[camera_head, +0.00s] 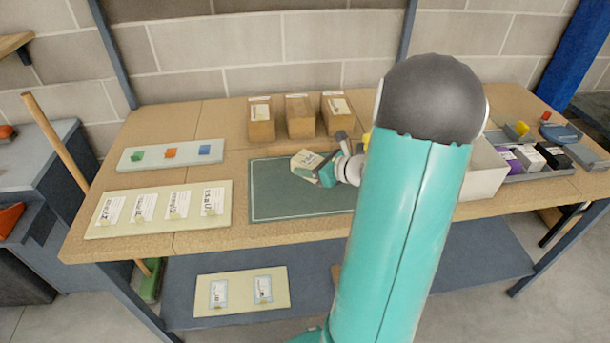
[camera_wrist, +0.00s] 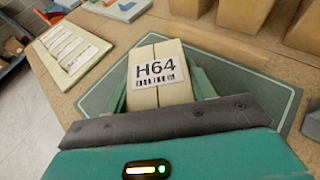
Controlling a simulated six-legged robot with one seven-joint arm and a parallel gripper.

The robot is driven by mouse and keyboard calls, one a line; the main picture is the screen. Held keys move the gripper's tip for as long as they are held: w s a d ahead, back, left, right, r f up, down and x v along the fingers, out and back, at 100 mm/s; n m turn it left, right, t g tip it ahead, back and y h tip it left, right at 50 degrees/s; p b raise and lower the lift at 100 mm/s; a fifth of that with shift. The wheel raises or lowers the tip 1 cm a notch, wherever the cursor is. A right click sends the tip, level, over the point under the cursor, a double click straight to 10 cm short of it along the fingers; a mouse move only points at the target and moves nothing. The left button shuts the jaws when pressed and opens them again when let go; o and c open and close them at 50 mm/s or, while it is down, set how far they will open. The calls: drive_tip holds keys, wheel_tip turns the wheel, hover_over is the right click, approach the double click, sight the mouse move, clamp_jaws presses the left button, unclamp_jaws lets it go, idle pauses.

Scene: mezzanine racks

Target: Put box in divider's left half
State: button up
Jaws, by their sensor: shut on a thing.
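A small cream box (camera_wrist: 157,62) labelled H64 sits between my gripper's fingers (camera_wrist: 158,88) in the wrist view. The gripper is shut on it. In the head view my gripper (camera_head: 328,171) holds the box (camera_head: 305,161) tilted above the dark green mat (camera_head: 275,205). A grey divided tray (camera_head: 545,165) stands at the right of the table, holding a purple box, a white box and a black box. My arm hides part of the table's middle. I cannot tell which tray part is the divider's left half.
Three brown cartons (camera_head: 299,118) stand at the back. A pale strip (camera_head: 170,155) with small coloured blocks and a board (camera_head: 159,225) with several cards lie left. A large pale box (camera_head: 484,172) stands right of my arm.

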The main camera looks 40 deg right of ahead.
sight(305, 183)
drive_tip(key=shift+w+a+f, duration=0.1)
drive_tip(key=shift+w+f, duration=0.5)
drive_tip(key=shift+f, duration=0.1)
drive_tip(key=shift+w+f, duration=0.15)
drive_tip(key=shift+f, duration=0.75)
drive_tip(key=shift+w+f, duration=0.1)
drive_tip(key=shift+f, duration=0.75)
drive_tip(key=shift+f, duration=0.15)
drive_tip(key=o, duration=1)
